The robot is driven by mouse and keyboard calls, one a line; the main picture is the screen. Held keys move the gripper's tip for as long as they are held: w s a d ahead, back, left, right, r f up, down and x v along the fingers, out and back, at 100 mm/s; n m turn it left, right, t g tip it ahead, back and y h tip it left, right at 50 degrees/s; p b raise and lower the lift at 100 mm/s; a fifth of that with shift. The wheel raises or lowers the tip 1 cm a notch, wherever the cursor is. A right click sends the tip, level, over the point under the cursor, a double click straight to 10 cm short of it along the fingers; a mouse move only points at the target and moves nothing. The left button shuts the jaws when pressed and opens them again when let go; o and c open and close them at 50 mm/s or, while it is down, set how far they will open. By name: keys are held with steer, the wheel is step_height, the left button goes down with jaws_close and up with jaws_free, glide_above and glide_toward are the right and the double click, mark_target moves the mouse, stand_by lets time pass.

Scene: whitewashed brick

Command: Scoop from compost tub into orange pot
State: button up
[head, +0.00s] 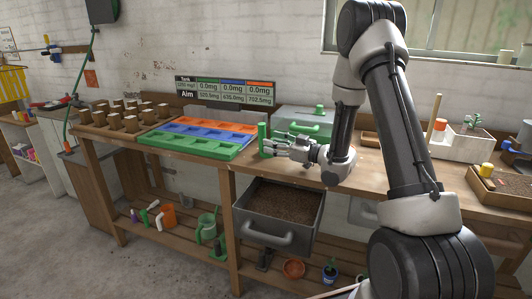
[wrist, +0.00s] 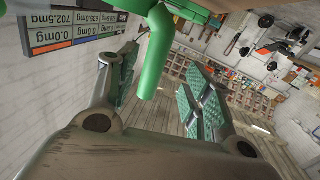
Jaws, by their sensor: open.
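A grey metal tub (head: 246,221) with a front handle holds brown compost (head: 285,200); it sits below the bench top. My gripper (head: 272,147) is open above the bench top, beside an upright green handle (head: 262,137). In the wrist view, the green handle (wrist: 154,55) shows beyond and between my spread fingers (wrist: 160,95), with a bend at its top. No grip on it shows, and I cannot tell what the handle's lower end carries. An orange pot-like vessel (head: 169,216) stands on the lower shelf. An orange tray strip (head: 208,124) lies on the bench.
Blue (head: 195,132) and green tray strips (head: 181,145) lie left of my gripper, under a readout board (head: 226,91). Several small brown pots (head: 114,121) fill the left end. A planter (head: 462,138) stands to the right.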

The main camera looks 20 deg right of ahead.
mark_target(262, 136)
steer(key=x, duration=0.4)
steer(key=r+x, duration=0.1)
steer(key=x, duration=0.1)
steer(key=shift+w+d, duration=0.2)
steer(key=shift+d, duration=0.05)
jaws_close()
